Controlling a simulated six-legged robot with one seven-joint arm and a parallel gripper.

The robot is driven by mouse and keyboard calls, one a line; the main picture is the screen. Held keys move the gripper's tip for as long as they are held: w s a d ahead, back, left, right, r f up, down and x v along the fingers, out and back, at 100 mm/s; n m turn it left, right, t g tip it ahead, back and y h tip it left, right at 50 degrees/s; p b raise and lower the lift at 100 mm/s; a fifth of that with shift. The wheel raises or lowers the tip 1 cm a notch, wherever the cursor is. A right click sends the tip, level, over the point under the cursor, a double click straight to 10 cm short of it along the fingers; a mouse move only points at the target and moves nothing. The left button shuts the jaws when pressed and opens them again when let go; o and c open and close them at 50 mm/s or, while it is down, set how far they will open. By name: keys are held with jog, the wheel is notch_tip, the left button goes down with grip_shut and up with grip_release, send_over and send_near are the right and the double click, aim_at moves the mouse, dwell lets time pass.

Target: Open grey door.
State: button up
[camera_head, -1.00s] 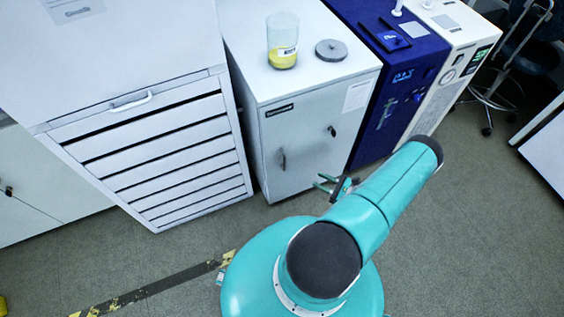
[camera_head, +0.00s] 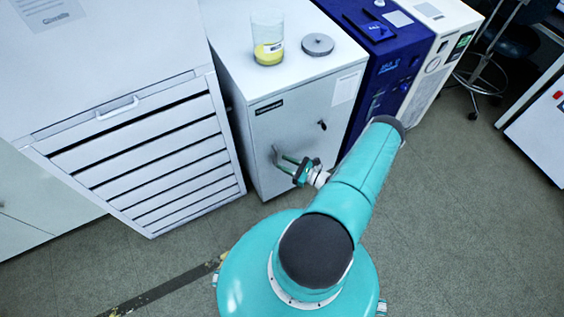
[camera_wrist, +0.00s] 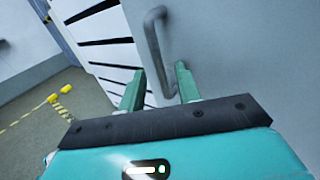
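The grey door (camera_head: 292,135) is the front of a low cabinet and looks closed. Its metal bar handle (camera_head: 276,155) is on the left side of the door, and a dark knob or lock sits at its upper right. My gripper (camera_head: 284,161) is at the handle's height, close to the door. In the wrist view the handle (camera_wrist: 157,45) runs down toward the gap between my two green fingers (camera_wrist: 160,83). The fingers are apart, one on each side of the handle's lower end. I cannot tell whether they touch it.
A beaker with yellow content (camera_head: 267,40) and a grey disc (camera_head: 317,44) stand on the cabinet top (camera_head: 290,70). A slatted white cabinet (camera_head: 150,160) is at the left. A blue unit (camera_head: 385,70) is at the right. The floor (camera_head: 450,220) at the right is clear.

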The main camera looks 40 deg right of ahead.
jog(key=shift+x, duration=0.85)
grip_shut()
jog(key=shift+s, duration=0.2)
